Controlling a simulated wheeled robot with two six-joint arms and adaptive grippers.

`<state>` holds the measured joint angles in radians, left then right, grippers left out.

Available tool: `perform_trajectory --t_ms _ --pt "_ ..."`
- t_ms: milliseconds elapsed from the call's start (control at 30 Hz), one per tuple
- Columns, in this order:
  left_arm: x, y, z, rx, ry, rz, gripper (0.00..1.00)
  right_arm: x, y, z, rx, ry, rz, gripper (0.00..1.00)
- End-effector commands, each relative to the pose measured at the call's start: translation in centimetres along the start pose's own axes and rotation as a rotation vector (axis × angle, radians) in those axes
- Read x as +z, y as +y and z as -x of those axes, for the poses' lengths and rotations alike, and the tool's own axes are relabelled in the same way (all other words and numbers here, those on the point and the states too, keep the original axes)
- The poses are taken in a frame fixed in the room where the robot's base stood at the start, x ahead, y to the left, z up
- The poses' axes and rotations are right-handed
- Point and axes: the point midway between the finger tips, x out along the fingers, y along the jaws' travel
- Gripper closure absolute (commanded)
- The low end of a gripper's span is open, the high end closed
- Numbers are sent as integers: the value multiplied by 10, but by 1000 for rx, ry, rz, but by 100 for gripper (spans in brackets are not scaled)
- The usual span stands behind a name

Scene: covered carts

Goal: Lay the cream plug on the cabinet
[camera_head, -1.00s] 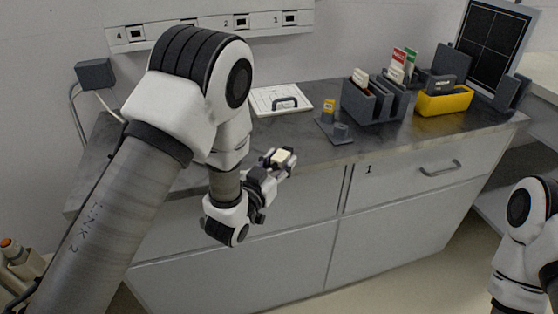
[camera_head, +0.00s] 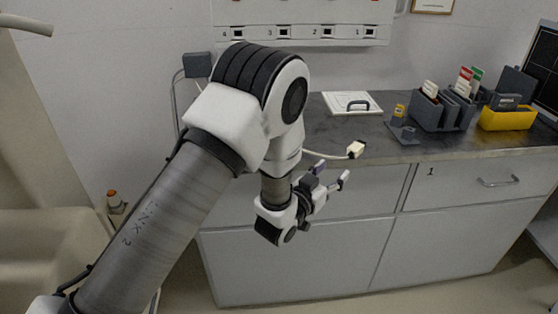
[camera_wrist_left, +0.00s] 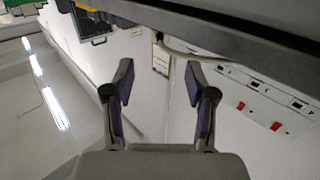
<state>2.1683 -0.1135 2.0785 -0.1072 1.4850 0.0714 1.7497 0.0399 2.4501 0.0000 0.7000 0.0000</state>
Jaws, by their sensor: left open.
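The cream plug (camera_head: 357,149) lies on the dark top of the cabinet (camera_head: 345,137), close to its front edge. Its pale cable runs back to the left behind my arm. My left gripper (camera_head: 332,172) is open and empty in front of the cabinet's front edge, a little below and left of the plug, apart from it. In the left wrist view my two fingers (camera_wrist_left: 158,75) stand wide apart with nothing between them. I cannot make out the plug there for sure. My right gripper is not in view.
A white board with a dark handle (camera_head: 352,103) lies at the back of the top. A small grey stand (camera_head: 403,132), a grey organiser (camera_head: 441,112) and a yellow bin (camera_head: 507,118) stand to the right. A grey box (camera_head: 197,65) is on the wall at left.

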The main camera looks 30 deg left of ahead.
Motion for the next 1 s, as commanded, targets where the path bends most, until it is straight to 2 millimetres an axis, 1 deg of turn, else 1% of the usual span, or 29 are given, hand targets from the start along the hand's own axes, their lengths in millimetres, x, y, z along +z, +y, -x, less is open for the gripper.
perform_trajectory --t_ms 100,167,233,267,300,367,400,433,467,500,567,600,633,700,733,800,833,1000 --pt "2 -1 1 -2 -7 1 44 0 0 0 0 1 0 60" --pt "16 -3 6 -10 -48 5 44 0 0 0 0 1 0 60" --pt "50 -8 21 -30 -155 16 44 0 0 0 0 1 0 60" --pt "71 -10 31 -42 -223 23 44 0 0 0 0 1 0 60" --pt "104 -14 51 -60 -332 35 44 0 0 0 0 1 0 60" --pt "158 -18 92 -91 -527 56 44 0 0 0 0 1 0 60" --pt "193 -19 126 -110 -668 73 44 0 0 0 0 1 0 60" --pt "217 -19 154 -122 -776 86 44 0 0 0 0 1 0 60" --pt "238 -18 184 -134 -881 99 44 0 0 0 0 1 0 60" --pt "262 -16 224 -148 -1017 116 44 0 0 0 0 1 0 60" --pt "286 -10 282 -162 -1202 142 44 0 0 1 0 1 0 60" --pt "295 -7 315 -170 -1306 157 44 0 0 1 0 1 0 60" --pt "300 -4 336 -174 -1373 167 44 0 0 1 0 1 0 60" --pt "305 2 373 -179 -1487 185 44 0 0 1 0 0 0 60" --pt "306 3 384 -180 -1519 190 39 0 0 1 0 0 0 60" --pt "306 5 396 -181 -1558 196 39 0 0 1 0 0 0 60" --pt "306 6 398 -181 -1564 197 39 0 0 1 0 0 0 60" --pt "305 5 396 -181 -1560 195 39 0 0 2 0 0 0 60"
